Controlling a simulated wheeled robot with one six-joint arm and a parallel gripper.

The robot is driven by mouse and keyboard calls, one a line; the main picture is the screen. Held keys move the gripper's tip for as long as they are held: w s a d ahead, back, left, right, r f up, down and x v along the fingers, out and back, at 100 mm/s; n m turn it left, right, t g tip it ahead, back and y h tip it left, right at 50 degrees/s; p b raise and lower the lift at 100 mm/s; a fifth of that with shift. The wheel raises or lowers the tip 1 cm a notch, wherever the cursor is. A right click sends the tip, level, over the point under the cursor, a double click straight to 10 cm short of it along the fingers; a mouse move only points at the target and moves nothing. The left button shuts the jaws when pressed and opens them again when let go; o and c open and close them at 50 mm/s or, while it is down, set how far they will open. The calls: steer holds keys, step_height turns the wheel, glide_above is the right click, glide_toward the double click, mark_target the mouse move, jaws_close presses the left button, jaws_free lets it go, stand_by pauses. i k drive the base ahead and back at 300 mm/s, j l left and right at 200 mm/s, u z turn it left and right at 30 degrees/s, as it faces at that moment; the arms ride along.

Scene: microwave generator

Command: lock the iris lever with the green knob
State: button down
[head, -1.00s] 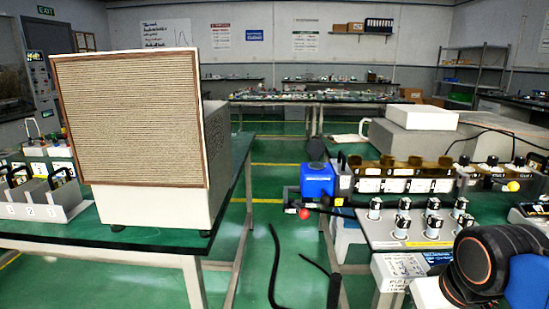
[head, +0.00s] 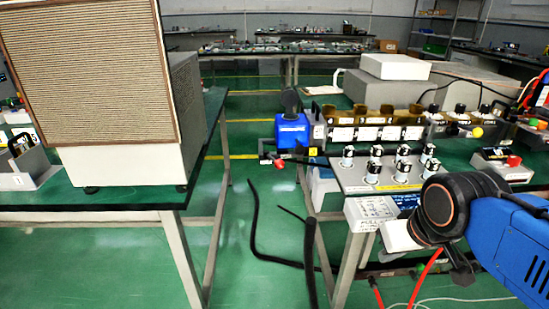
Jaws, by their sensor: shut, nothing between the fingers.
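I cannot make out a lever with a green knob in the head view. A lever with a red knob (head: 278,166) sticks out below the blue box (head: 293,132) at the left end of the right bench. A yellow knob (head: 477,131) and another red knob (head: 514,160) show farther right on that bench. My blue and black arm fills the lower right of the view. My gripper is not to be seen, so its place relative to any lever is hidden.
The right bench (head: 352,183) carries several metal-topped fittings and a row of amber-topped units (head: 372,117). A large cabinet with a ribbed front (head: 95,75) stands on the left bench. Green floor (head: 228,225) lies between the benches, with black hoses (head: 310,265) rising there.

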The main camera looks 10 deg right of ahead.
mark_target(533, 122)
steer(key=z, duration=1.4)
